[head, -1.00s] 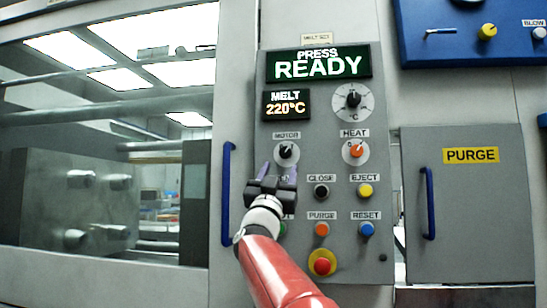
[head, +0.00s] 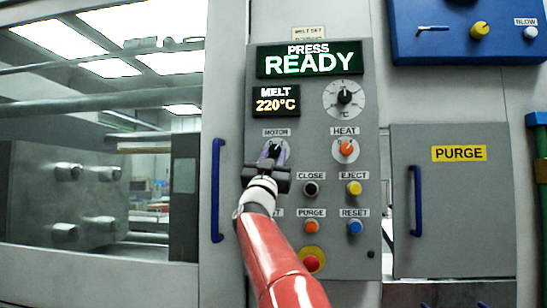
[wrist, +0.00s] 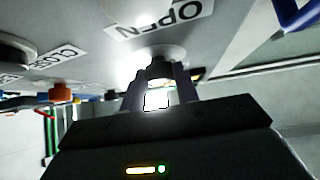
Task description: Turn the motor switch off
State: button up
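The motor switch (head: 275,147) is a black rotary knob on a pale round dial under the MOTOR label, at the left of the grey control panel. My gripper (head: 273,156) is at this knob, its two purple-grey fingers reaching up to it from below and partly covering it. In the wrist view the round knob base (wrist: 163,53) is straight ahead, and my fingertips (wrist: 161,75) stand on either side of its grip. Whether the fingers press on the knob is not clear. The knob's exact pointing is hidden by the fingers and glare.
The HEAT knob (head: 346,148) is close on the right. The CLOSE button (head: 311,188) and EJECT button (head: 354,188) are lower right. The red emergency button (head: 311,263) is at the bottom. A blue handle (head: 217,190) stands left of the panel. The display (head: 310,61) reads PRESS READY.

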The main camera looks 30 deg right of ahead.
jog(key=shift+c, duration=0.5)
jog(key=shift+n+t+y, duration=0.3)
jog(key=shift+n, duration=0.1)
jog(key=n+t+y+b, duration=0.1)
jog(key=n, duration=0.1)
jog(key=n+t+y, duration=0.1)
jog(key=n+y, duration=0.1)
jog(key=shift+s+d+f+b, duration=0.1)
jog(key=shift+d+f+b, duration=0.1)
jog(key=shift+b, duration=0.15)
jog(key=n+t+y, duration=0.1)
jog(key=n+y, duration=0.1)
jog(key=n+t+y, duration=0.1)
jog(key=n+y, duration=0.3)
jog(key=shift+s+d+r+n+t+b, duration=0.15)
jog(key=shift+d+r+n+t+b, duration=0.1)
jog(key=shift+n+t+b, duration=0.15)
jog(key=n+y+p, duration=0.1)
jog(key=n+y, duration=0.1)
jog(key=n+y+p, duration=0.1)
jog(key=n+y, duration=0.5)
jog(key=shift+s+d+r+p, duration=0.2)
jog(key=shift+r+p, duration=0.1)
jog(key=shift+p, duration=0.1)
jog(key=shift+d+r+n+g+y, duration=0.1)
jog(key=shift+n+g+y, duration=0.75)
jog(key=shift+n, duration=0.7)
jog(key=shift+n+g+y, duration=0.75)
jog(key=shift+n+y, duration=0.2)
jog(key=shift+n, duration=0.9)
